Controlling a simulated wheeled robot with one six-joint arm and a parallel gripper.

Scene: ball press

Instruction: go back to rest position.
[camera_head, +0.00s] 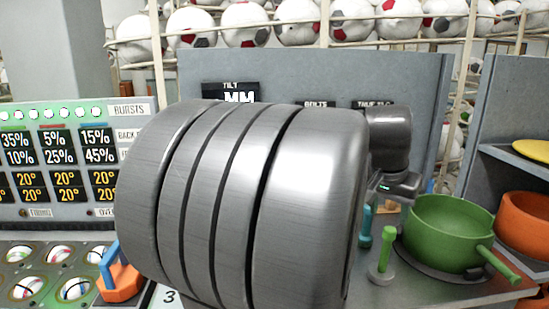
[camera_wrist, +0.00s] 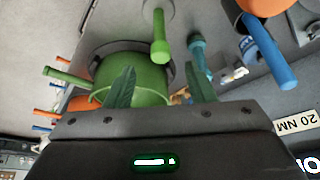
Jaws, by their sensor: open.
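My gripper (camera_wrist: 160,68) shows in the wrist view with its two dark green fingers spread apart and nothing between them. Past the fingers are a green pot (camera_wrist: 135,80), a green peg (camera_wrist: 159,35) and a teal peg (camera_wrist: 200,62). In the head view, my grey arm fills the middle, and its wrist end is at the right of it, near the green pot (camera_head: 450,225). The green peg (camera_head: 381,255) and teal peg (camera_head: 366,225) stand just left of the pot. The fingers are not clear in the head view.
An orange knob with a blue handle (camera_head: 121,280) stands at lower left, beside a panel of percentages (camera_head: 60,165). An orange pot (camera_head: 525,220) sits at right, below a yellow disc (camera_head: 535,150). A grey upright board (camera_head: 300,85) and racks of balls (camera_head: 248,22) are behind.

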